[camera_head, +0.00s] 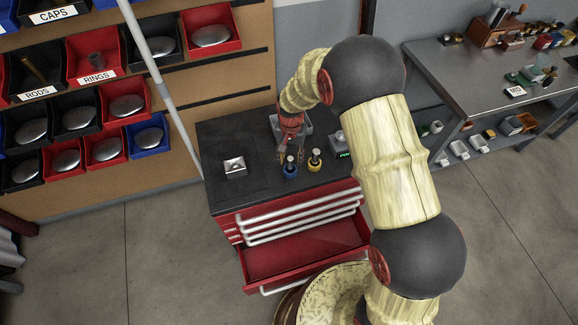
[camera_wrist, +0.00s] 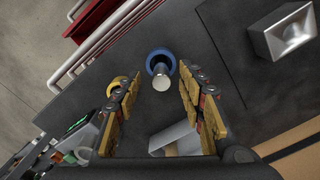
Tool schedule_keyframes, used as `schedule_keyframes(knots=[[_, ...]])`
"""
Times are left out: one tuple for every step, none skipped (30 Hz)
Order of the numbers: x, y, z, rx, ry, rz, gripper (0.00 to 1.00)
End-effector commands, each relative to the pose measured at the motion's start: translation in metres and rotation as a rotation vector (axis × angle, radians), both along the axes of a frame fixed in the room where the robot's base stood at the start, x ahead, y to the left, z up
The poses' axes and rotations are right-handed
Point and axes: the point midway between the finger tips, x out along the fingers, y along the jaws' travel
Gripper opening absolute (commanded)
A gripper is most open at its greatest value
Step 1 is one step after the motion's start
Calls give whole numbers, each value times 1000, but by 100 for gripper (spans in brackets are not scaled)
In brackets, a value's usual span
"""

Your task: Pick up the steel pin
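A grey, steel-looking pin (camera_wrist: 161,78) stands upright in a round blue holder (camera_wrist: 156,57) on the dark cabinet top. The blue holder also shows in the head view (camera_head: 290,171). My gripper (camera_wrist: 160,80) is open over the cabinet top, one finger to each side of the pin in the wrist view. Gaps show between the pin and both fingers, and nothing is held. In the head view my gripper (camera_head: 285,153) is just behind and left of the blue holder. A second pin stands in a yellow holder (camera_head: 315,165) to the right, partly hidden by a finger in the wrist view.
A square metal funnel-like piece (camera_head: 235,167) sits on the left of the cabinet top. A grey tray (camera_head: 304,124) is behind my gripper, and a device with a green display (camera_head: 344,155) is at right. A red drawer (camera_head: 300,250) stands open at the front.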

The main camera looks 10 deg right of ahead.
Motion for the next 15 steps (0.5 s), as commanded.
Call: schedule_keyframes(knots=[[1,0,-3,1,-1,0,40],[1,0,-5,1,-1,0,40],[2,0,-9,1,-1,0,40],[2,0,-13,1,-1,0,40],[2,0,-18,0,0,0,40],[2,0,-24,0,1,1,40],[3,1,-29,-1,1,1,40],[3,1,-34,-1,1,1,40],[3,1,-39,0,1,1,40],[3,1,-43,0,0,1,40],[3,1,-46,0,0,1,40],[4,1,-49,0,-1,1,40],[4,1,-50,1,-1,1,40],[4,1,-50,1,-1,1,40],[4,1,-50,0,-2,1,40]])
